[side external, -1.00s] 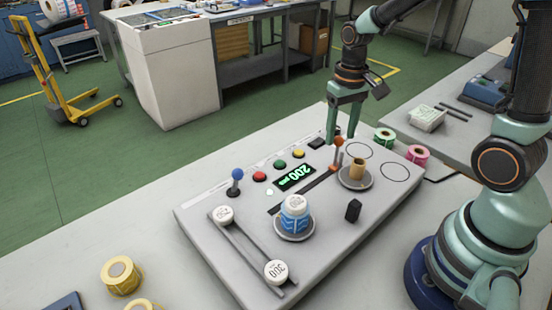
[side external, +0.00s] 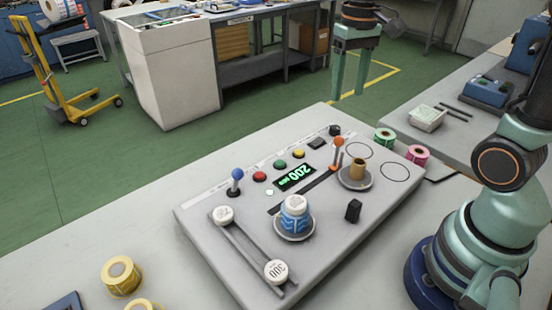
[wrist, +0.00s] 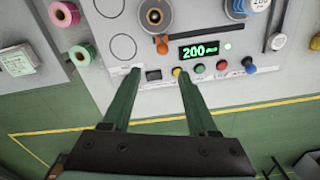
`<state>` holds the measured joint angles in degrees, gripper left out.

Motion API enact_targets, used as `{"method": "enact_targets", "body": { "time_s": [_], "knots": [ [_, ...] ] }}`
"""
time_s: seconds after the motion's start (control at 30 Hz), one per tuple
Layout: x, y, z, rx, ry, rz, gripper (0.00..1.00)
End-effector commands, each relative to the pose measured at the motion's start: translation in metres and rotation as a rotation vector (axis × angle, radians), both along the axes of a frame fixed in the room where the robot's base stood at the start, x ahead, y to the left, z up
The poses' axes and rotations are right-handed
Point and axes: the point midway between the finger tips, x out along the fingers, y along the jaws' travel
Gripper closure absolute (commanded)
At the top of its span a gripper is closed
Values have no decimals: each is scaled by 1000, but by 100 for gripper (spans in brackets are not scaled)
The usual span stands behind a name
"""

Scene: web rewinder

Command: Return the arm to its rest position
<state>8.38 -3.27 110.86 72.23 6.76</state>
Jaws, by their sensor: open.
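My gripper (side external: 348,92) hangs in the air above and behind the far edge of the grey rewinder panel (side external: 335,225), fingers pointing down. Its two fingers are apart with nothing between them. In the wrist view my gripper (wrist: 159,74) is also open and empty, with the panel's row of buttons beyond the fingertips. The orange-knobbed lever (side external: 338,143) stands on the panel, apart from my gripper. The display (side external: 295,178) reads 200.
A blue-and-white roll (side external: 294,215) sits on the left spindle plate, and a brown core (side external: 357,168) on the right one. A blue-knobbed lever (side external: 236,178) stands at the panel's left. Green (side external: 384,138) and pink (side external: 417,155) rolls lie beside the panel. The air around my gripper is clear.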

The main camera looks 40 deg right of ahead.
Motion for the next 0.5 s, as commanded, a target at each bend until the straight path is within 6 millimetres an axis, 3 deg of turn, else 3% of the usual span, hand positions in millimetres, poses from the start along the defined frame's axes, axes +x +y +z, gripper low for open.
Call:
{"method": "enact_targets", "body": {
  "time_s": [0.5],
  "knots": [
    [-1, 1, 9, -2, -11, 5, 40]
  ]
}}
